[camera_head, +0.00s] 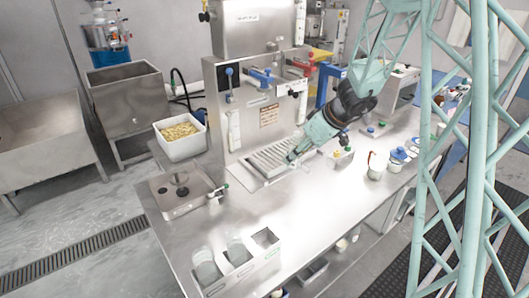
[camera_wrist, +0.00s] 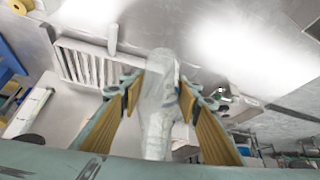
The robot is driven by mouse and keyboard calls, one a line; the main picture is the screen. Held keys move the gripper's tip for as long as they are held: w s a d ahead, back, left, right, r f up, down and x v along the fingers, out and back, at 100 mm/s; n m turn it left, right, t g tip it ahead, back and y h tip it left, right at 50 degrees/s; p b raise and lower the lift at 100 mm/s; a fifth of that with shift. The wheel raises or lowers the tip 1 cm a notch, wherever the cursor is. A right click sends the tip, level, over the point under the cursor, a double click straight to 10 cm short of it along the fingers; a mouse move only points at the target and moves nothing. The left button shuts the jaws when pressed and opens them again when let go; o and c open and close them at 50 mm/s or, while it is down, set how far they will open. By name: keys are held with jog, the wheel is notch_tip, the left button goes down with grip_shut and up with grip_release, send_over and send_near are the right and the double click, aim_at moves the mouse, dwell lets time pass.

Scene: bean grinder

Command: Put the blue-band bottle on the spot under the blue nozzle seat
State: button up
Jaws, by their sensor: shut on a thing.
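My gripper (camera_head: 294,156) is over the right part of the slatted drip tray (camera_head: 262,163) on the steel bench. In the wrist view my gripper (camera_wrist: 158,98) is shut on a clear, whitish bottle (camera_wrist: 157,120), with yellow pads on both sides of it. I cannot make out a blue band on this bottle. The blue nozzle seat (camera_head: 262,76) is on the upright steel panel behind the drip tray. The slatted tray also shows in the wrist view (camera_wrist: 85,66), left of the bottle. The spot under the seat is not clearly visible.
A red nozzle seat (camera_head: 301,68) sits right of the blue one. A white bin (camera_head: 181,138) and small grinder plate (camera_head: 181,194) are left. The front bench middle is clear.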

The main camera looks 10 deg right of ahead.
jog(key=w+a+f+p, duration=0.1)
jog(key=w+a+p, duration=0.1)
jog(key=w, duration=0.6)
jog(key=w+a+f+p, duration=0.2)
jog(key=w+a, duration=0.3)
jog(key=w, duration=0.3)
jog(key=shift+w+a+p, duration=0.25)
jog(key=shift+a+p, duration=0.05)
jog(key=shift+f, duration=0.2)
jog(key=shift+f, duration=1.6)
jog(key=shift+w+f, duration=0.15)
jog(key=shift+f+b, duration=0.25)
jog(key=shift+b, duration=0.15)
jog(key=o, duration=0.7)
